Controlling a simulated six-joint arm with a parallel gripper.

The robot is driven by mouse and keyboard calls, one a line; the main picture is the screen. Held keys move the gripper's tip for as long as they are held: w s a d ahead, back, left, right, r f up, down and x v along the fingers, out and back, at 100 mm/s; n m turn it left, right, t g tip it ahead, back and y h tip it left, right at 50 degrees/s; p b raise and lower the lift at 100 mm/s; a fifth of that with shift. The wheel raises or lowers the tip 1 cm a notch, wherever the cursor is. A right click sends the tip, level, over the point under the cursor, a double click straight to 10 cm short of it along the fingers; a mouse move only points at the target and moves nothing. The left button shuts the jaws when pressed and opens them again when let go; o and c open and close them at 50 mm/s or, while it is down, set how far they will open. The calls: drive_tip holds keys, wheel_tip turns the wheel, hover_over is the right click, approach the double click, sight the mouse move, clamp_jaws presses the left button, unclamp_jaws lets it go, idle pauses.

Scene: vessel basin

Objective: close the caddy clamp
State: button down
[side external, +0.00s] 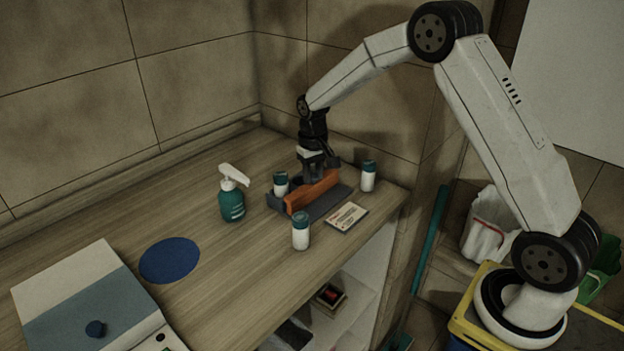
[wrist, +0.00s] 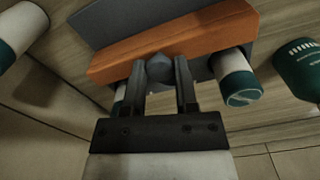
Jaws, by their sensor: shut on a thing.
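The caddy clamp has a dark grey base (side external: 330,207) and an orange bar (side external: 313,190) and sits near the counter's back right corner. In the wrist view the orange bar (wrist: 205,38) runs across the top, with the grey base (wrist: 110,18) beyond it. A grey faceted knob (wrist: 160,67) shows at the bar's near side. My gripper (side external: 316,174) is low at the clamp, behind the orange bar. In the wrist view my gripper (wrist: 160,75) has its two fingers on either side of the knob, shut on it. The knob's lower part is hidden.
White-and-teal bottles stand close around the clamp: left (side external: 281,184), right (side external: 368,177) and front (side external: 300,231). A pump bottle (side external: 232,200) stands further left. A card (side external: 347,216) lies in front. A blue disc (side external: 170,260) lies on the clear counter, near a box (side external: 80,300).

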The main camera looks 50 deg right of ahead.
drive_tip(key=shift+w+r, duration=0.1)
drive_tip(key=shift+w, duration=0.65)
drive_tip(key=shift+c, duration=1.9)
unclamp_jaws()
wheel_tip(320, 180, up, 8)
drive_tip(key=shift+s, duration=0.1)
